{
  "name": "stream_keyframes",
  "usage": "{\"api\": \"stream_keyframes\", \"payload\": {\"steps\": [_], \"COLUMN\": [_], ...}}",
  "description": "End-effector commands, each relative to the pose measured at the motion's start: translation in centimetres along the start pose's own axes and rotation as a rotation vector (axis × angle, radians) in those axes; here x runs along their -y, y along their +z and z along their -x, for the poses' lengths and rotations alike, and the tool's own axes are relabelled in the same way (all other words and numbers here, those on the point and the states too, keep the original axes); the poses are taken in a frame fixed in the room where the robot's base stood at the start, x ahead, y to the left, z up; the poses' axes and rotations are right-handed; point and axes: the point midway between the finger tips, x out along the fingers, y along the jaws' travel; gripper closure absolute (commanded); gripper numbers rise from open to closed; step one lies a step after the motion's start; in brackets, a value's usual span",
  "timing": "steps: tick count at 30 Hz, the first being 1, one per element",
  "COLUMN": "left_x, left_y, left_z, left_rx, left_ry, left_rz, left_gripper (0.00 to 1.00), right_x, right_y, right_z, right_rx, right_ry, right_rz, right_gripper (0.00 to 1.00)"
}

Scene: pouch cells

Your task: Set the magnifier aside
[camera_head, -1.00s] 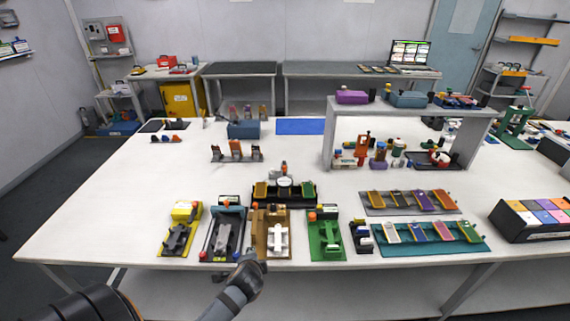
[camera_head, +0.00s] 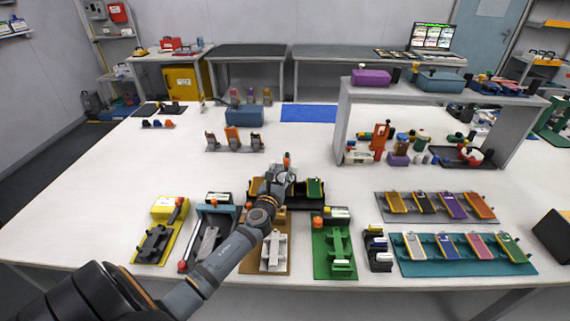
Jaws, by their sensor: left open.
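The magnifier (camera_head: 290,174), with a pale round head, shows at the black holder (camera_head: 300,202) near the middle of the table. The arm partly hides it. My left gripper (camera_head: 277,182) is open and reaches over the front of the holder, right at the magnifier. I cannot tell whether its fingers touch it. My right gripper is not in view.
Yellow (camera_head: 176,208), grey, brown (camera_head: 280,261) and green (camera_head: 336,264) fixtures line the front edge. A teal tray (camera_head: 466,267) and a grey tray (camera_head: 432,216) of coloured pouch cells lie right. A raised shelf (camera_head: 343,125) stands behind them. White table is clear at left.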

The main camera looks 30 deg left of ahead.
Motion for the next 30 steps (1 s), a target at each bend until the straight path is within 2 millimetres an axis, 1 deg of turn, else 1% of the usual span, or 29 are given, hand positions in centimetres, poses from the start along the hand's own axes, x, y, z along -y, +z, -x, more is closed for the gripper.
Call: {"api": "stream_keyframes", "payload": {"steps": [1,2,3,6,8,11,18,19,23,27,28,30], "left_x": [0.0,0.0,0.0,0.0,0.0,0.0,0.0,0.0,0.0,0.0,0.0,0.0], "left_y": [0.1,0.1,0.0,-0.1,-0.1,0.0,-0.1,-0.1,-0.1,-0.1,-0.1,-0.1], "left_z": [-1.2,-1.8,-2.5,-4.0,-4.6,-5.2,-5.3,-5.3,-5.3,-5.3,-5.3,-5.3], "left_rx": [0.002,0.002,0.001,0.0,0.0,0.0,-0.001,-0.001,-0.001,-0.001,-0.001,-0.001], "left_ry": [0.002,0.002,0.001,0.002,0.001,0.0,0.0,0.0,0.0,0.0,0.0,0.0], "left_rz": [0.002,0.002,0.002,0.001,0.001,0.002,0.001,0.002,0.002,0.002,0.002,0.002], "left_gripper": [0.59,0.59,0.59,0.59,0.59,0.59,0.59,0.6,0.78,0.97,1.0,1.0], "right_x": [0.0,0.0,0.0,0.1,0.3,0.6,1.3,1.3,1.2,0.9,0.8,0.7], "right_y": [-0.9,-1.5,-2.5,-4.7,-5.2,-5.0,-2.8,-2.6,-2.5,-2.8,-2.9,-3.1], "right_z": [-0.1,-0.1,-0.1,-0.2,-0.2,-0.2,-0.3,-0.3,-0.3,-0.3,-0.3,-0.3], "right_rx": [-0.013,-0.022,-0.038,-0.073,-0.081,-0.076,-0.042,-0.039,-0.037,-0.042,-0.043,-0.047], "right_ry": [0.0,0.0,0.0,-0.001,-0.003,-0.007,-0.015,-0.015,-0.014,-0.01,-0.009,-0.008], "right_rz": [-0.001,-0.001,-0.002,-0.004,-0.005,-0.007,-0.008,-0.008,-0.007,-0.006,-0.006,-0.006], "right_gripper": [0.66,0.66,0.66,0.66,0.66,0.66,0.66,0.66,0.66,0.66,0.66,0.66]}}
